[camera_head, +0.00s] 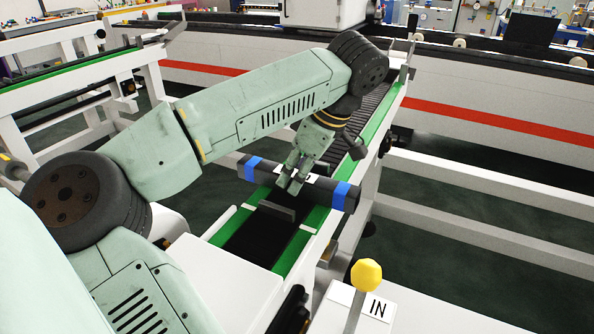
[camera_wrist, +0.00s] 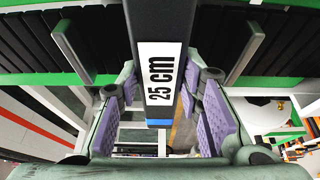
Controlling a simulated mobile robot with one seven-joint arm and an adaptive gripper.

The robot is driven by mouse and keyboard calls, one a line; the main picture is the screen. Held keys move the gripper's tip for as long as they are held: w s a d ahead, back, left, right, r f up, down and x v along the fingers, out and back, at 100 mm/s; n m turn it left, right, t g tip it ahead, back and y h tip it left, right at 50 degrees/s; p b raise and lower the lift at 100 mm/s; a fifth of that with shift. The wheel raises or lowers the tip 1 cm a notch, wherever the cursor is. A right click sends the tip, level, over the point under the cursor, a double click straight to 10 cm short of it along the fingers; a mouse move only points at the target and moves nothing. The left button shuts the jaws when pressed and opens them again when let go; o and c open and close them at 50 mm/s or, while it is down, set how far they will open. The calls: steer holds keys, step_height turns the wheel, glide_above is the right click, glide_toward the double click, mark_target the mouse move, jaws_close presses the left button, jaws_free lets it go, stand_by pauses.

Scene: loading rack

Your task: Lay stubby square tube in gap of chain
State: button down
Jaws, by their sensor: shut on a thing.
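The square tube (camera_head: 324,189) is dark with a blue band near each end and a white label. In the wrist view the tube (camera_wrist: 164,22) has a label reading "25 cm". My gripper (camera_head: 290,185) is shut on the tube's middle from above. The tube lies crosswise over the chain (camera_head: 253,232), which runs between green rails, and its ends reach past the rails. In the wrist view a grey upright plate stands on each side of the tube, the left plate (camera_wrist: 72,50) and the right plate (camera_wrist: 247,52). I cannot tell whether the tube touches the rails.
A grey divider (camera_head: 278,209) stands on the chain just in front of the tube. A yellow knob (camera_head: 366,274) and a white surface marked "IN" (camera_head: 377,308) are at the near right. Another green-railed rack (camera_head: 70,69) stands at the left. A white wall with a red stripe (camera_head: 480,118) lies behind.

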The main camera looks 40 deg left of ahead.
steer(key=shift+d+f, duration=0.1)
steer(key=shift+f, duration=0.4)
steer(key=c, duration=1.4)
jaws_free()
steer(key=shift+w+f, duration=0.1)
steer(key=shift+w, duration=0.05)
steer(key=o, duration=0.3)
steer(key=shift+r, duration=0.2)
steer(key=shift+o, duration=0.2)
steer(key=shift+r, duration=0.1)
steer(key=shift+r, duration=0.25)
steer(key=w+d, duration=0.2)
steer(key=d, duration=0.8)
steer(key=w+d, duration=0.2)
steer(key=d, duration=0.7)
steer(key=shift+w+d+r, duration=0.15)
steer(key=shift+w+d, duration=0.2)
